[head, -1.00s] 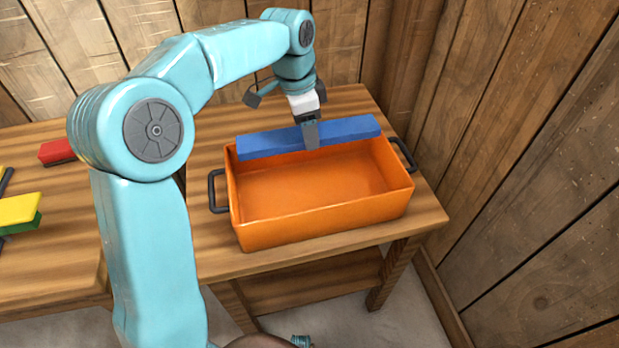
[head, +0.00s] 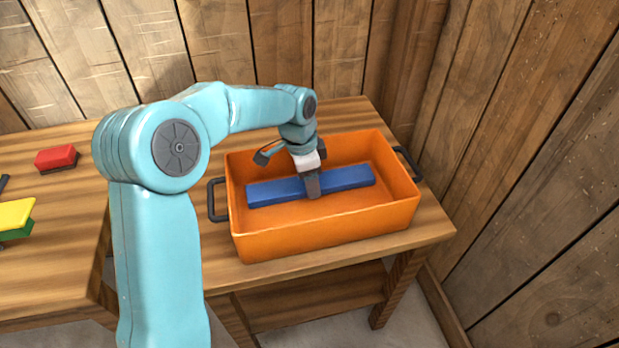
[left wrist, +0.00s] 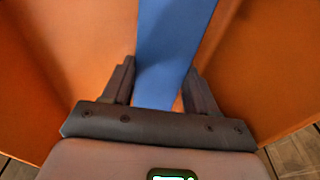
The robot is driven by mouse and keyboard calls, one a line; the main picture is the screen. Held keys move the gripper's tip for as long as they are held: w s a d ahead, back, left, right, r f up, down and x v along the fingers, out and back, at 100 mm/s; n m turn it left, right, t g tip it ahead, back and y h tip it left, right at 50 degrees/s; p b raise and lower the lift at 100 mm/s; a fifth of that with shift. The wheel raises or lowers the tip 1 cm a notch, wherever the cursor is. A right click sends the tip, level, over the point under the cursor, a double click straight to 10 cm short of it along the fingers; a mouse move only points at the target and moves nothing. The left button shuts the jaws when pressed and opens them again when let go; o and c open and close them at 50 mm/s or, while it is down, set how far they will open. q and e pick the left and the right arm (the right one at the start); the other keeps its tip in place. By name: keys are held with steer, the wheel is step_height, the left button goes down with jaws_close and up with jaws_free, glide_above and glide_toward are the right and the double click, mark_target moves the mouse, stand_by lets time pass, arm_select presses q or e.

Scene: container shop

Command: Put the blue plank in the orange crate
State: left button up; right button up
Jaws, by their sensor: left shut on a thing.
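The blue plank (head: 345,178) lies lengthwise inside the orange crate (head: 330,231), between its walls. My left gripper (head: 313,190) reaches down into the crate and is shut on the middle of the plank. In the left wrist view the plank (left wrist: 170,45) runs between the two fingers of the gripper (left wrist: 158,88), with the crate's orange walls (left wrist: 70,50) on both sides. Whether the plank touches the crate floor I cannot tell. My right gripper is not in view.
The crate stands on a wooden table (head: 436,222) with black handles at its ends. A red block (head: 56,157) and a yellow and green block (head: 14,216) lie on the table to the left. Wooden walls (head: 520,120) close off the back and right.

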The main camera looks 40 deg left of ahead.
mark_target(303, 183)
arm_select(q)
steer(key=shift+f, duration=0.2)
steer(key=o, duration=0.9)
steer(key=shift+r, duration=0.3)
step_height(303, 183, up, 12)
steer(key=s+a+p, duration=0.1)
steer(key=p, duration=0.1)
steer(key=shift+s+f+p, duration=0.15)
steer(key=shift+p, duration=0.2)
steer(key=shift+s+a+f, duration=0.1)
